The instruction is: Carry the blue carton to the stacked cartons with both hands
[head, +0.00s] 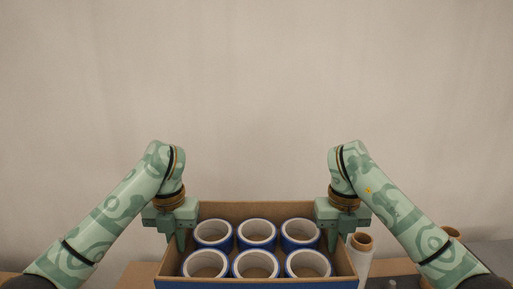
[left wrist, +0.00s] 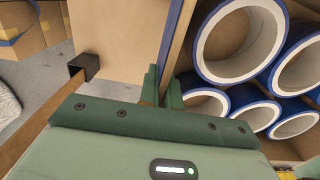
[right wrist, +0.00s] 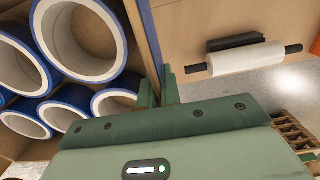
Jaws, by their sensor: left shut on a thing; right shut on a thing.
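The blue carton (head: 257,284) is open-topped, with a brown inside and a blue outside, and holds several white-lined blue tape rolls (head: 256,233). My left gripper (head: 181,240) is shut on its left wall. The left wrist view shows the wall (left wrist: 179,45) between the fingers. My right gripper (head: 335,240) is shut on its right wall, which also shows between the fingers in the right wrist view (right wrist: 141,40). The carton looks level; its underside is hidden. Brown cartons with blue trim (left wrist: 18,22) show at the left wrist view's upper left; I cannot tell whether they are the stacked cartons.
A pale roll with a brown top (head: 361,243) stands just right of the carton. A white roll on a dark holder (right wrist: 247,59) and a wooden pallet-like piece (right wrist: 295,132) show in the right wrist view. Grey floor (left wrist: 45,75) shows at left.

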